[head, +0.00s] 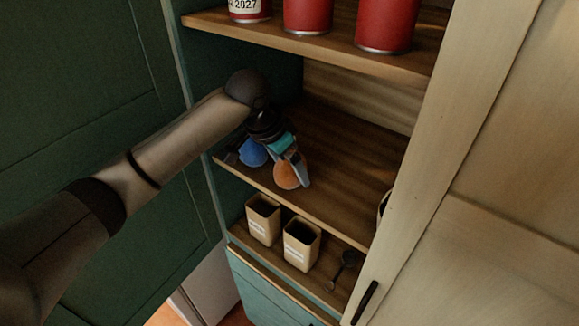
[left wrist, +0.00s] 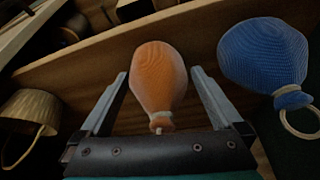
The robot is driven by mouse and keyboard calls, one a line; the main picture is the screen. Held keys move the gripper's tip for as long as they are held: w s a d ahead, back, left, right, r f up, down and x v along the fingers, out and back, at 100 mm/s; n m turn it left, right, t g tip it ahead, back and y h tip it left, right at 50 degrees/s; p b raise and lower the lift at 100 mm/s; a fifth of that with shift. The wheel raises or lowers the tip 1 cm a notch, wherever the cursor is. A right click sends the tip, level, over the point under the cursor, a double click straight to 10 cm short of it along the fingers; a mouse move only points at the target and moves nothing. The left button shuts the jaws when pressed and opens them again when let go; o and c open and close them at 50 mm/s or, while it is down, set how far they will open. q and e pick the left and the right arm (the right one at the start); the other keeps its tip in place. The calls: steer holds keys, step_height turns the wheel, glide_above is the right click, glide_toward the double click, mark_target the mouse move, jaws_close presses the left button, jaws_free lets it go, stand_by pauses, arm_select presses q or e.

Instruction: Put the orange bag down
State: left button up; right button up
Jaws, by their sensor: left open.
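The orange bag (head: 291,173) is at the front edge of the middle shelf (head: 345,150). In the left wrist view the orange bag (left wrist: 158,75) lies between the two fingers, its tied neck towards the palm, with a gap on each side. My left gripper (head: 293,163) reaches down over it and is open; its fingers (left wrist: 160,88) show apart in the wrist view. The gripper partly covers the bag in the head view. My right gripper is in neither view.
A blue bag (head: 252,152) with a ring (left wrist: 300,125) sits close beside the gripper. Red cans (head: 308,15) stand on the shelf above. Two open boxes (head: 301,246) and a dark scoop (head: 346,263) are on the shelf below.

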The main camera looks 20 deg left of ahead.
arm_select(q)
steer(key=b+v, duration=0.1)
steer(key=v, duration=1)
steer(key=shift+r, duration=0.2)
